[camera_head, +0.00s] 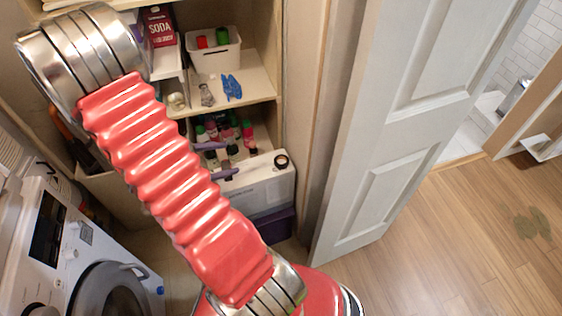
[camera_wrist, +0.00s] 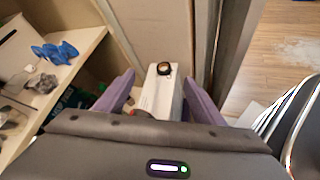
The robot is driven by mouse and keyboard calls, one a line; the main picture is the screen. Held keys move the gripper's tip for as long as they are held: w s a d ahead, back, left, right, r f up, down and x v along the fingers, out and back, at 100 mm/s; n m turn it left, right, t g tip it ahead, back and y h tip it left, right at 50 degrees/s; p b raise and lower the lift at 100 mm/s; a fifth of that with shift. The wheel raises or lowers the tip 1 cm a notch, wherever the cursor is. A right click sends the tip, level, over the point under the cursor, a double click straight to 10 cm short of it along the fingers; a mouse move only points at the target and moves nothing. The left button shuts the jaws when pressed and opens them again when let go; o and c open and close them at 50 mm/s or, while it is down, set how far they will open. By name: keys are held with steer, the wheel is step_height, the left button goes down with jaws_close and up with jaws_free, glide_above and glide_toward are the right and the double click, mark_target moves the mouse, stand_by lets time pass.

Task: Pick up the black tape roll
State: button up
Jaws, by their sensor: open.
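The black tape roll (camera_head: 281,161) is a small dark ring lying on top of a white box (camera_head: 258,192), near the box's right end in the head view. In the wrist view, the tape roll (camera_wrist: 164,69) sits at the far end of the white box (camera_wrist: 158,97). My gripper (camera_head: 234,158) has two purple fingers, spread apart and empty. In the head view they point right, towards the tape roll, and end short of it. In the wrist view, my gripper (camera_wrist: 159,80) has one finger on each side of the box, with the tape roll beyond and between the tips.
Bottles (camera_head: 228,130) crowd the shelf behind my gripper. A blue item (camera_head: 232,88) and a white bin (camera_head: 214,52) are on the shelf above. An open white door (camera_head: 385,130) stands to the right, and a washing machine (camera_head: 62,255) at lower left. The wood floor (camera_head: 480,235) is mostly clear.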

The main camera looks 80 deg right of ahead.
steer(key=s+d+f+n+h, duration=0.1)
steer(key=s+d+f+n, duration=0.1)
steer(key=f, duration=0.5)
steer(key=s+d+f+n+h, duration=0.1)
steer(key=s+d+f+n, duration=0.2)
steer(key=f, duration=0.5)
steer(key=shift+s+d+f+n, duration=0.3)
steer(key=shift+d+n, duration=0.2)
steer(key=shift+d, duration=0.2)
glide_toward(285, 159)
steer(key=shift+a+r, duration=0.1)
steer(key=shift+a, duration=0.3)
steer(key=shift+s+d, duration=0.1)
steer(key=shift+d, duration=0.2)
steer(key=shift+d, duration=0.1)
steer(key=shift+x, duration=2.6)
